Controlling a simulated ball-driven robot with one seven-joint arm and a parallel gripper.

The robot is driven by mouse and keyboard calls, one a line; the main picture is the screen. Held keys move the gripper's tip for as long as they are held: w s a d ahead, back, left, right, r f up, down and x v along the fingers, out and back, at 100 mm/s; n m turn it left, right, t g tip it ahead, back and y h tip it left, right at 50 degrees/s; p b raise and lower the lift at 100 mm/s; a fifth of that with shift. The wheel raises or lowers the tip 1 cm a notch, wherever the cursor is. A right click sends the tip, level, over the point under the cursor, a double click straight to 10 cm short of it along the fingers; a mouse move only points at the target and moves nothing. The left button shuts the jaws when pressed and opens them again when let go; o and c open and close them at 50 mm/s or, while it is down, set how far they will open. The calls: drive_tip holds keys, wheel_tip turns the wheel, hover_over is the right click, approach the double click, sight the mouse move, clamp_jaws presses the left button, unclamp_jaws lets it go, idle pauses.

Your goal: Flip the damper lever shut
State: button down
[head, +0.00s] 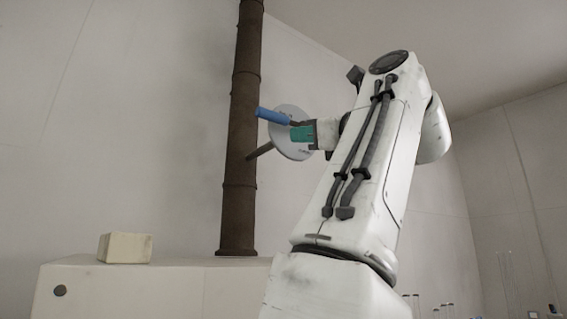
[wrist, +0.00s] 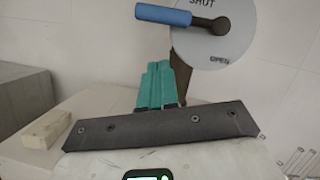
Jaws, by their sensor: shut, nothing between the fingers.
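The damper lever has a blue grip (head: 273,116) on a dark arm, in front of a round pale dial plate (head: 293,143) beside the rusty pipe (head: 243,120). In the wrist view the blue grip (wrist: 163,14) points left from its pivot. The dial plate (wrist: 215,45) there reads SHUT above the lever and OPEN below it. My gripper (head: 301,133) has teal fingers, just below and right of the grip in the head view. In the wrist view my gripper (wrist: 155,85) is shut and empty, below the grip. A small gap shows between them there.
The pipe rises from a white cabinet (head: 60,290). A cream block (head: 125,248) lies on its top, left of the pipe; it also shows in the wrist view (wrist: 46,128). Glass tubes (head: 505,270) stand at the far right. The wall left of the pipe is clear.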

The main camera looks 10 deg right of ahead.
drive_tip(key=b+v, duration=0.2)
drive_tip(key=v, duration=0.4)
drive_tip(key=shift+s, duration=0.35)
drive_tip(key=shift+a+f, duration=0.1)
drive_tip(key=shift+a, duration=0.05)
